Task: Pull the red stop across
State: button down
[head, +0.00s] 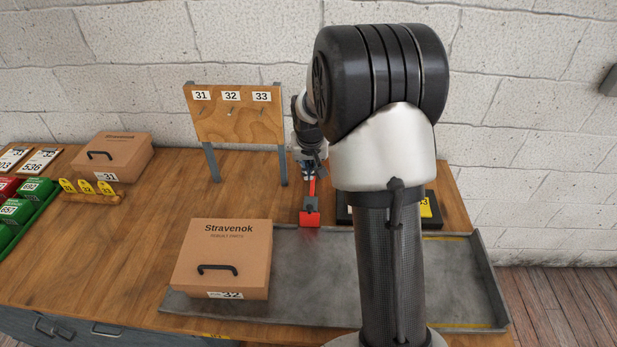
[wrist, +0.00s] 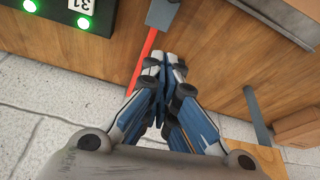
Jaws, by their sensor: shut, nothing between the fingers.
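The red stop (head: 309,218) stands at the back edge of the grey tray in the head view, with a grey block above its red front and a thin red bar running back from it. In the wrist view the red bar (wrist: 149,48) slants down from the grey block at the top edge. My gripper (wrist: 164,64) is shut and empty, its fingertips just right of the bar; I cannot tell whether they touch it. In the head view my gripper (head: 308,169) is partly hidden by my arm, above the bar's far end.
A Stravenok box 32 (head: 220,262) sits on the left of the grey tray (head: 330,285). A dark unit (head: 430,218) is partly behind my arm. A wooden board (head: 234,115) labelled 31, 32, 33 stands behind.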

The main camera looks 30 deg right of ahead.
jog(key=b+x, duration=0.2)
jog(key=x, duration=0.7)
jog(key=shift+s, duration=0.15)
jog(key=shift+s+a+f+b, duration=0.15)
jog(key=shift+s+a, duration=0.25)
jog(key=shift+s, duration=0.45)
jog(key=shift+s+a+r+b, duration=0.1)
jog(key=shift+s+a+b, duration=0.25)
jog(key=shift+s, duration=0.5)
jog(key=shift+a, duration=0.1)
